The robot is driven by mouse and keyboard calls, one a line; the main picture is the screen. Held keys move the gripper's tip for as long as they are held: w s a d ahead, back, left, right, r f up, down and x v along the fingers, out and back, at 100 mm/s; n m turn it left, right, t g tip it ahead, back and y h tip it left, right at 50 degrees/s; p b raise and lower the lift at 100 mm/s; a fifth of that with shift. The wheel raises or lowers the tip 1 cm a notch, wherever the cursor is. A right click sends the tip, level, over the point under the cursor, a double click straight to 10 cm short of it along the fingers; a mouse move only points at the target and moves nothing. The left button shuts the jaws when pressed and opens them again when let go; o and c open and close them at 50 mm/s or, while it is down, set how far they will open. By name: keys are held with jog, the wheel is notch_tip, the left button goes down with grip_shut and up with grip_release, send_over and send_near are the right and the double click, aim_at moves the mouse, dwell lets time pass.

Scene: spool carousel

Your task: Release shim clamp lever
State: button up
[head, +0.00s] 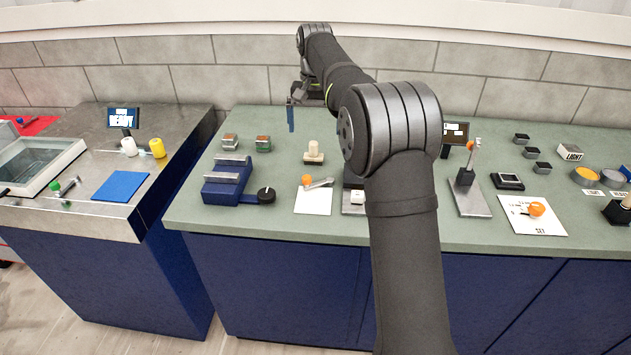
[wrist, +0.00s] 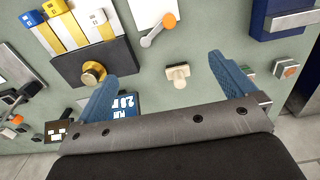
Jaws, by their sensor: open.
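A lever with an orange tip (head: 307,181) sits on a white plate (head: 313,203); no label shows that it is the shim clamp lever. The same lever (wrist: 156,30) is at the top of the wrist view. Left of it there, a dark block with a brass knob (wrist: 92,72) holds yellow, white and blue-tipped strips (wrist: 62,28); my arm mostly hides this block in the head view. My gripper (wrist: 168,57) is open and empty, blue fingers apart. In the head view my gripper (head: 291,122) hangs above the bench's back, apart from the lever.
A cream knob (head: 314,150) shows between my fingers in the wrist view, below them. A blue device with a black dial (head: 226,180) stands left. An upright orange-tipped lever (head: 472,158) and a SET card (head: 535,222) are right of my arm. Bare green bench (head: 220,222) lies in front.

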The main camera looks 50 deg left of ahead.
jog(key=shift+r, duration=0.4)
